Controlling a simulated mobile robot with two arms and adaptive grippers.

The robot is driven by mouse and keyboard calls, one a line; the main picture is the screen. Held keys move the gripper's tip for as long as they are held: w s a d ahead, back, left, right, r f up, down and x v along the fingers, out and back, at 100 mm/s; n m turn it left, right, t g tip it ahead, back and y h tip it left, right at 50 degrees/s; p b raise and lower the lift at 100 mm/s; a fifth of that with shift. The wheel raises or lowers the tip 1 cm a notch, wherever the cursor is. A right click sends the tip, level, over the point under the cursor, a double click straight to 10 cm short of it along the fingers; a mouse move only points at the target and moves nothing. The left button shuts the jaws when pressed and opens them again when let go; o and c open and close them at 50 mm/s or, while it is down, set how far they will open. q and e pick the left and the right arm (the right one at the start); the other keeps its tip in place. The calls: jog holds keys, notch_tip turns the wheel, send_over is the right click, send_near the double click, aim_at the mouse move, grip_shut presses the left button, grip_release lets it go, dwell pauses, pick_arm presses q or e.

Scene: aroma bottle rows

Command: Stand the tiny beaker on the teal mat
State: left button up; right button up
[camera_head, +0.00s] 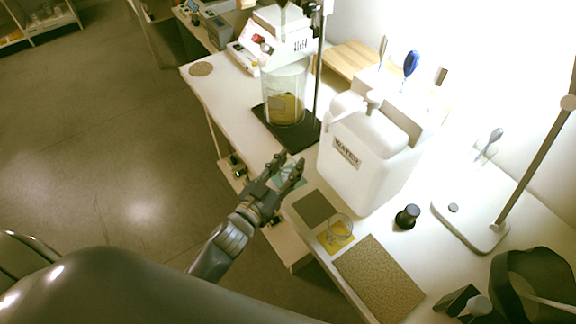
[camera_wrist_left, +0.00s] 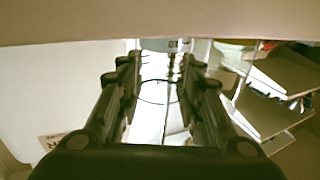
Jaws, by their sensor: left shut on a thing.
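My left gripper (camera_head: 283,173) is over the front edge of the white bench, above the teal mat, and shut on the tiny beaker. In the left wrist view, the clear tiny beaker (camera_wrist_left: 158,81) shows as a thin dark rim between the fingers (camera_wrist_left: 158,88). The teal mat (camera_head: 290,184) is partly hidden behind the fingers in the head view. I cannot tell whether the beaker touches the mat. My right gripper is not in view.
A white water container (camera_head: 372,160) stands close to the right of my left gripper. A large beaker (camera_head: 284,92) on a black base stands behind. A dark grey mat (camera_head: 313,208), a glass on a yellow mat (camera_head: 341,228) and a brown speckled board (camera_head: 378,279) lie nearer.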

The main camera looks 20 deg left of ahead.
pick_arm(q)
jog(key=shift+r, duration=0.1)
jog(key=shift+f, duration=0.2)
jog(key=o, duration=1)
jog(key=shift+o, duration=0.2)
jog(key=shift+r, duration=0.2)
jog(key=shift+s+a+f, duration=0.1)
jog(key=shift+s, duration=0.2)
jog(key=v, duration=1.1)
jog(key=shift+s+b, duration=0.2)
jog(key=shift+b, duration=0.25)
